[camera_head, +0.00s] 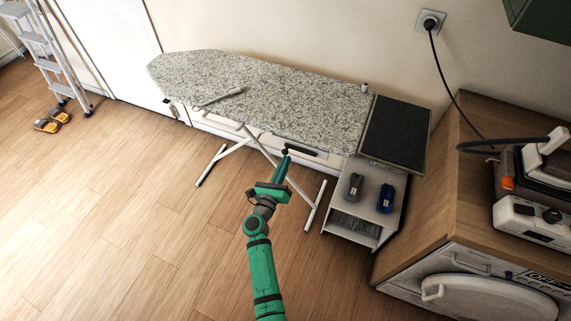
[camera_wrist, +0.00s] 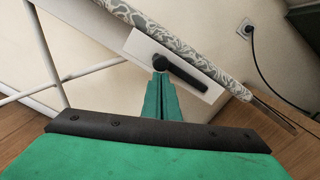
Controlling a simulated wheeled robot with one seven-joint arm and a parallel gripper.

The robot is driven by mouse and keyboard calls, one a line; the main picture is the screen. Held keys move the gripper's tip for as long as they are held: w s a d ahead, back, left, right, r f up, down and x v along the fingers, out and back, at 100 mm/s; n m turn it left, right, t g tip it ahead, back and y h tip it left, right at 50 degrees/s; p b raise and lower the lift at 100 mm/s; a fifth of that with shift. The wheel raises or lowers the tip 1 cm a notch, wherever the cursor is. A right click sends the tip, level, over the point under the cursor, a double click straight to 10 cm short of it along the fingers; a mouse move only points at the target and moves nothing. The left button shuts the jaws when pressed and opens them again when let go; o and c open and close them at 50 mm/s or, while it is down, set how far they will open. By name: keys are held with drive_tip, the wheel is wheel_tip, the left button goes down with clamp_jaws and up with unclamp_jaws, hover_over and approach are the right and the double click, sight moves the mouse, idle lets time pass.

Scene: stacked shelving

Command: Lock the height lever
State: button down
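The ironing board (camera_head: 260,90) has a grey-and-white leaf-patterned cover and white crossed legs. Under its near edge is a black height lever (camera_head: 302,152). In the wrist view the lever (camera_wrist: 188,76) lies on a white plate (camera_wrist: 143,47), its rounded pivot end at left and its arm slanting down to the right. My green gripper (camera_head: 283,166) points up at the lever's rounded end. In the wrist view my gripper's fingers (camera_wrist: 160,82) are together, their tips just below that end. I cannot tell whether they touch it. Nothing shows between the fingers.
A white stand (camera_head: 350,208) with a dark top panel (camera_head: 395,132) and two small bottles, grey and blue, is at the board's right. A wooden counter (camera_head: 440,190) with an iron station stands further right. A stepladder (camera_head: 50,55) is far left.

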drive_tip(key=shift+r, duration=0.15)
drive_tip(key=s+a+f, duration=0.1)
drive_tip(key=s+f, duration=0.3)
drive_tip(key=s, duration=0.6)
drive_tip(key=shift+s+a+f, duration=0.15)
drive_tip(key=shift+s+f, duration=0.1)
drive_tip(key=shift+s, duration=0.1)
drive_tip(key=s+d+r+n+g+y, duration=0.1)
drive_tip(key=s+r+n, duration=0.4)
drive_tip(key=s+n, duration=0.6)
drive_tip(key=s+d+r+n+y, duration=0.2)
drive_tip(key=s+d+r+n, duration=0.1)
drive_tip(key=s+n, duration=0.9)
drive_tip(key=s+d+r+n+g+y, duration=0.1)
drive_tip(key=s+d+r+n+y, duration=0.1)
drive_tip(key=s+r+n, duration=0.4)
drive_tip(key=s+d+n, duration=0.1)
drive_tip(key=s+n, duration=0.4)
drive_tip(key=s, duration=0.3)
drive_tip(key=shift+s+r+g, duration=0.2)
drive_tip(key=shift+r+g, duration=0.1)
drive_tip(key=shift+d, duration=0.1)
